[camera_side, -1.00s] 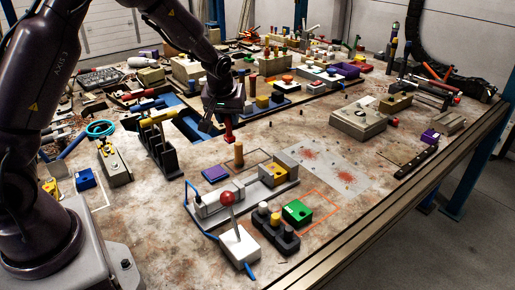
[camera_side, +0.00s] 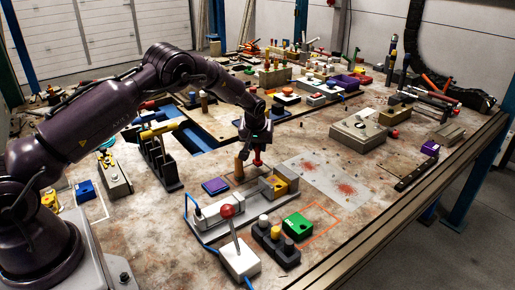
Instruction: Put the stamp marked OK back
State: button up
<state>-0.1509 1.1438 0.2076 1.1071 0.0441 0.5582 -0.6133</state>
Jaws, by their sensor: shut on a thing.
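My gripper (camera_side: 257,148) points down over the middle of the table, shut on a small red stamp (camera_side: 257,158). No marking on it can be read at this size. The red stamp hangs just right of an upright wooden-handled stamp (camera_side: 239,168); I cannot tell whether it touches the table. A purple pad (camera_side: 215,186) lies on the table to the left and nearer the camera. A pale sheet (camera_side: 313,171) with red blotches lies to the right of my gripper.
A grey fixture with a yellow block (camera_side: 277,186) stands close in front of my gripper. A red-knobbed lever box (camera_side: 239,256), a green block (camera_side: 298,226) and a dark button block (camera_side: 274,241) are nearer the camera. A grey box (camera_side: 358,131) stands beyond the sheet.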

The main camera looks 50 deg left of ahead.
jog(key=shift+f, duration=0.65)
jog(key=shift+f, duration=0.15)
jog(key=o, duration=0.8)
